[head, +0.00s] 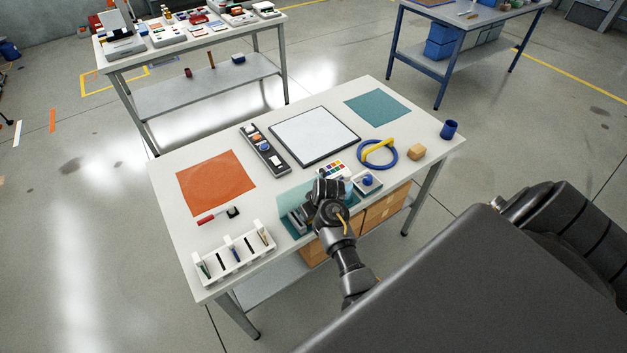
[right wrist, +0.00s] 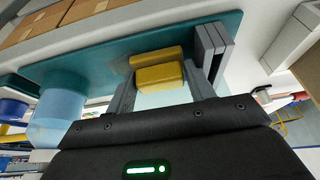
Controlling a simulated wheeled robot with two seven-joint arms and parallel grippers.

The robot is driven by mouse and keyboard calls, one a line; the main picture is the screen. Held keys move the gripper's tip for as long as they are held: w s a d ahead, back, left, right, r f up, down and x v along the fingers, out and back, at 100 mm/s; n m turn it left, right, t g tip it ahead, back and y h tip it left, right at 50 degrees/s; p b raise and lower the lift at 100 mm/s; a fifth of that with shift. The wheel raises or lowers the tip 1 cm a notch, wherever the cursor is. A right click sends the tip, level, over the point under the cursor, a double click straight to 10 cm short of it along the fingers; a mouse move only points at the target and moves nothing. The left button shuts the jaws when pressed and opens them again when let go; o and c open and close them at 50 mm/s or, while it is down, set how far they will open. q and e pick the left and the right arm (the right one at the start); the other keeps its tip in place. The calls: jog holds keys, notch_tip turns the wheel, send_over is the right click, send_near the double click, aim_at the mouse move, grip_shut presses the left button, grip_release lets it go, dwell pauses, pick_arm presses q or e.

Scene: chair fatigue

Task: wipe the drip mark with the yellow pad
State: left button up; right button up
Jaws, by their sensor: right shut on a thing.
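My right gripper (head: 322,205) is over the near edge of the white table, at a pale see-through panel (head: 291,198) on a teal mat. In the right wrist view, the right gripper (right wrist: 165,88) is shut on the yellow pad (right wrist: 158,76), which sits between its grey fingers. A second yellow patch shows just beyond the pad; I cannot tell whether it is a reflection. A pale clear surface lies close at the fingers. In the head view the hand hides the pad. I cannot make out the drip mark. My left gripper is not in view.
A translucent blue cup (right wrist: 58,115) stands close beside the gripper. Grey upright slabs (right wrist: 213,46) stand on its other side. A white rack (head: 235,252), a white tray with a blue knob (head: 368,184) and a blue ring (head: 377,154) are on the table.

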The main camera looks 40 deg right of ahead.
jog(key=shift+d+r, duration=0.15)
jog(key=shift+d, duration=0.5)
jog(key=shift+s+d, duration=0.1)
jog(key=shift+d, duration=0.7)
jog(key=shift+d+b, duration=0.3)
jog(key=shift+d, duration=1.3)
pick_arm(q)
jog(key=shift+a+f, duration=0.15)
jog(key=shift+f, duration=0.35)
